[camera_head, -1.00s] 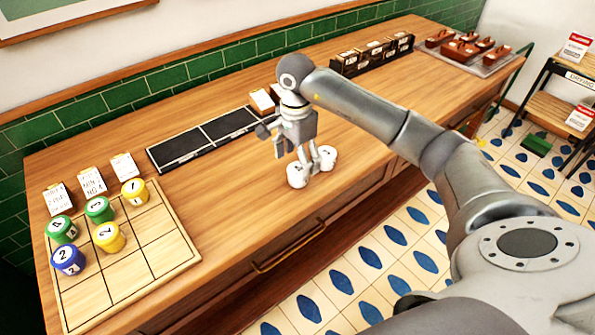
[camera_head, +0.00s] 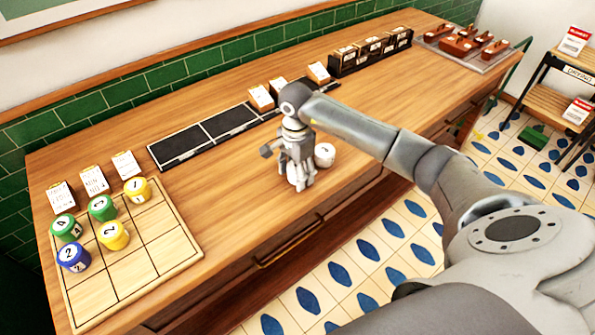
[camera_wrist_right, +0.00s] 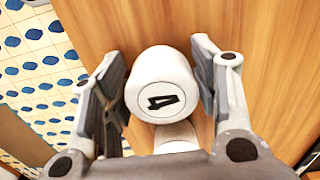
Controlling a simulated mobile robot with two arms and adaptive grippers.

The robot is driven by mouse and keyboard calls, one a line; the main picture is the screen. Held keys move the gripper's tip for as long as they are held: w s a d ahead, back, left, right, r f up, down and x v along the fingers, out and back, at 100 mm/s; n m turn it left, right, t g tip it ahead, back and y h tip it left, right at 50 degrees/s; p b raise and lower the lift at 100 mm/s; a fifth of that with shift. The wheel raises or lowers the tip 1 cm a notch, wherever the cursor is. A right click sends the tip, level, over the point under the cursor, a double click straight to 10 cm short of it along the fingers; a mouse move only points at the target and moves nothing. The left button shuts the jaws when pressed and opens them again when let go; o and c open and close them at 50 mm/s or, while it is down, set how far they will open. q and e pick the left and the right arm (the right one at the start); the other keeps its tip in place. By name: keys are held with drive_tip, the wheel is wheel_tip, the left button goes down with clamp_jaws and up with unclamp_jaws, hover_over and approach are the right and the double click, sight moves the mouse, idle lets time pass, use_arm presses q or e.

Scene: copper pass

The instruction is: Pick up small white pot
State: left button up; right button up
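A small white pot (camera_wrist_right: 163,88) with a black 4 on its top stands between the two fingers of my right gripper (camera_wrist_right: 157,65) in the right wrist view. The fingers are open on either side of it, the right finger very close to its side. A second white pot shows in part below it (camera_wrist_right: 176,136). In the head view my right gripper (camera_head: 299,183) reaches down near the counter's front edge and mostly hides the first pot. The second white pot (camera_head: 324,155) stands just right of the fingers. My left gripper is not in view.
A wooden grid board (camera_head: 150,250) with green, yellow and blue pots is at the left of the wooden counter (camera_head: 235,190). A black tray strip (camera_head: 205,135) lies at the back. A dark card box (camera_head: 370,52) stands farther right. Counter between board and gripper is clear.

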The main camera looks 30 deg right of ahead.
drive_tip(key=c, duration=0.6)
